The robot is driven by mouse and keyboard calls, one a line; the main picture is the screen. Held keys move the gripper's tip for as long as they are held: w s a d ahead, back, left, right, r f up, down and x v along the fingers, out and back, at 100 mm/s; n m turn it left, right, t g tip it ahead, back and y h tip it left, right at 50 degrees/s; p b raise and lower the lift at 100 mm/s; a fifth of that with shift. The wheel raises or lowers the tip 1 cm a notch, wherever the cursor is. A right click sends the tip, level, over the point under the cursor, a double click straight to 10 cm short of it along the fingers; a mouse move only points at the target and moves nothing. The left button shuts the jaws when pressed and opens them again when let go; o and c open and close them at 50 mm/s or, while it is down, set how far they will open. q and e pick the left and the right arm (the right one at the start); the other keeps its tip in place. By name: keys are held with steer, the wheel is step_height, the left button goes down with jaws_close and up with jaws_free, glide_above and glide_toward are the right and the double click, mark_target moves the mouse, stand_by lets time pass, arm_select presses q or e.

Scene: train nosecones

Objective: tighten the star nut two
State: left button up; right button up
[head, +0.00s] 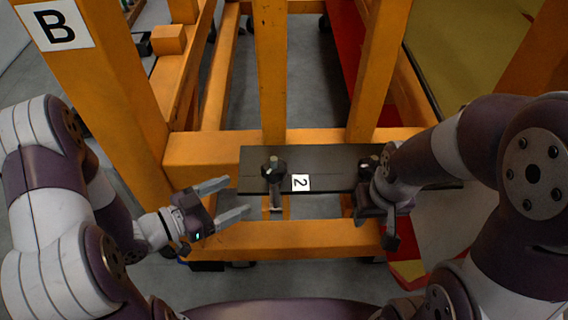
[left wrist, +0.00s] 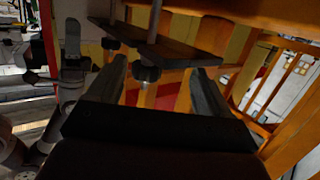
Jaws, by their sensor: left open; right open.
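A black star nut (head: 273,167) sits on the left part of a dark plate (head: 335,160), just left of a white label "2" (head: 301,183). My left gripper (head: 238,198) is open and empty, its fingers pointing at this nut from the lower left, apart from it. In the left wrist view the nut (left wrist: 147,73) shows ahead between the two open fingers (left wrist: 160,75). A second star nut (head: 368,163) is on the plate's right part and shows farther off in the left wrist view (left wrist: 110,43). My right gripper (head: 385,215) is open beside the second nut, its fingers partly hidden.
Orange frame posts (head: 272,70) rise behind the plate, and an orange beam (head: 300,240) runs in front of it. A thick orange post marked "B" (head: 54,25) stands at the left, near my left arm. Grey floor (head: 320,285) shows below the front beam.

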mark_target(282, 165)
arm_select(q)
steer(key=w+d+r, duration=0.1)
steer(key=d, duration=0.2)
steer(key=w+d+r+h+p, duration=0.1)
steer(key=w+d, duration=0.1)
steer(key=d, duration=0.2)
steer(key=w+d+r+h+p, duration=0.1)
steer(key=w+d, duration=0.1)
steer(key=d, duration=0.2)
steer(key=shift+w+r+m, duration=0.15)
steer(key=shift+w+m, duration=0.1)
steer(key=shift+m, duration=0.15)
steer(key=shift+w+d, duration=0.1)
steer(key=shift+d, duration=0.15)
steer(key=c, duration=1)
